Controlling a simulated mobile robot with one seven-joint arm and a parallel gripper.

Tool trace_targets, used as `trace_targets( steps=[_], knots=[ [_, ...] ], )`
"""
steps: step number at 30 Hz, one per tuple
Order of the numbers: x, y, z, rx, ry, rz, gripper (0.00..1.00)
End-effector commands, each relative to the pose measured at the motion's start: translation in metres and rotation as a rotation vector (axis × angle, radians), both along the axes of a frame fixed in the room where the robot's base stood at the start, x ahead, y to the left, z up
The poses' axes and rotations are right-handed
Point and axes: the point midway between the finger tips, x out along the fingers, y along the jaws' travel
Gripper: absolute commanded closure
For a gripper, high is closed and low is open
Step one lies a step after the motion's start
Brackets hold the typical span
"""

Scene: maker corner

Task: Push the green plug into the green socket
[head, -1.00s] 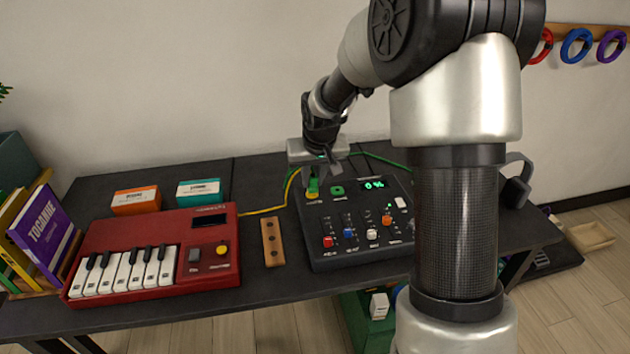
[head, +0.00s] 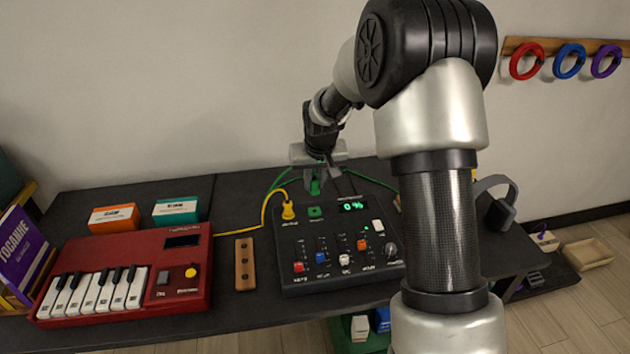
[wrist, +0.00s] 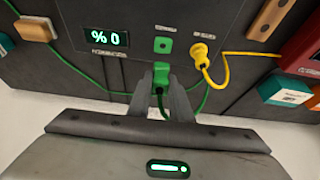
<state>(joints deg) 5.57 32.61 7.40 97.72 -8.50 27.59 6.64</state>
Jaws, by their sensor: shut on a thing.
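The green plug (wrist: 161,75) is held between the fingers of my gripper (wrist: 166,82), with its green cable trailing below it in the wrist view. In the head view my gripper (head: 315,188) is shut on the green plug (head: 315,187), above the back edge of the black mixer. The green socket (wrist: 163,45) is empty on the mixer's top face, just ahead of the plug's tip in the wrist view. It also shows in the head view (head: 315,212). Whether the plug's tip is level with the socket, I cannot tell.
A yellow plug (head: 288,211) sits in the mixer (head: 330,273) beside the green socket, its cable arching left. The mixer's display (head: 353,206) reads 0 %. A red keyboard (head: 130,240), a wooden strip (head: 244,264) and two boxes, orange (head: 114,217) and teal (head: 176,210), stand to the left.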

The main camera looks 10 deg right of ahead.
Motion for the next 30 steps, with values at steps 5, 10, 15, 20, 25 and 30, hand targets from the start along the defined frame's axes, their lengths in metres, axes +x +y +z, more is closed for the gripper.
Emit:
trace_targets(
  steps=[5,10,15,20,25,30],
  knots=[
    [0.000,0.000,-0.001,0.000,0.000,0.000,1.00],
    [0.000,0.000,-0.008,0.000,0.000,0.000,1.00],
    [0.000,0.000,-0.021,0.000,0.000,0.000,1.00],
    [0.000,0.000,-0.037,0.000,0.001,0.000,1.00],
    [0.000,0.000,-0.052,0.000,0.001,-0.001,1.00],
    [0.000,0.000,-0.058,0.000,0.000,-0.001,1.00]
  ],
)
